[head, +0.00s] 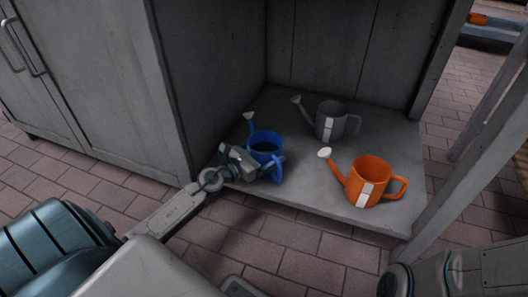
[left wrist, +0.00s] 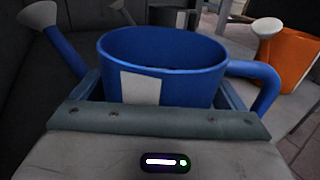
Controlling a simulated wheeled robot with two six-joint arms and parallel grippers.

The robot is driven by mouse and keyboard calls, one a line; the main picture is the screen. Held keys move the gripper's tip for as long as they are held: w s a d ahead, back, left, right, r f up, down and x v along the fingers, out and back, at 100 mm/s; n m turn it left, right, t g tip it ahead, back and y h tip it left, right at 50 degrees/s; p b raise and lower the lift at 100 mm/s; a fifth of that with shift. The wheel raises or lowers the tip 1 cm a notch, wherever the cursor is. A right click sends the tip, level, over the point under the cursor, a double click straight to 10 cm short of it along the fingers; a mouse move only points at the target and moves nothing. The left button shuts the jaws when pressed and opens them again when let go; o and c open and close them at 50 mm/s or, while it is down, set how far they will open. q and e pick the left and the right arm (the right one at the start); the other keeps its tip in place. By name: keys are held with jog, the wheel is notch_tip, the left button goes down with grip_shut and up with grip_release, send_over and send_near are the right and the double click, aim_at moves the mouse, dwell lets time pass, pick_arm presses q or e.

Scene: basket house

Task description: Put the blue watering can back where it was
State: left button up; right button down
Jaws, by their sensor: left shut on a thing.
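The blue watering can (head: 265,141) is upright over the front left part of a grey shelf floor (head: 394,140). My left gripper (head: 252,165) is shut on the can, reaching it from the front left. In the left wrist view the blue can (left wrist: 185,48) sits between the fingers, with its spout to the left and its handle to the right. A white label shows on its side. I cannot tell whether its base touches the shelf; the gripper hides its lower part. My right gripper is not in view.
A grey watering can (head: 337,123) stands behind the blue one. An orange watering can (head: 368,181) stands to its right, near the shelf's front edge. A cabinet wall (head: 185,75) rises on the left, and a post (head: 468,165) on the right.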

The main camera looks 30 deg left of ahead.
pick_arm(q)
jog(key=o, duration=1.3)
jog(key=shift+r, duration=0.1)
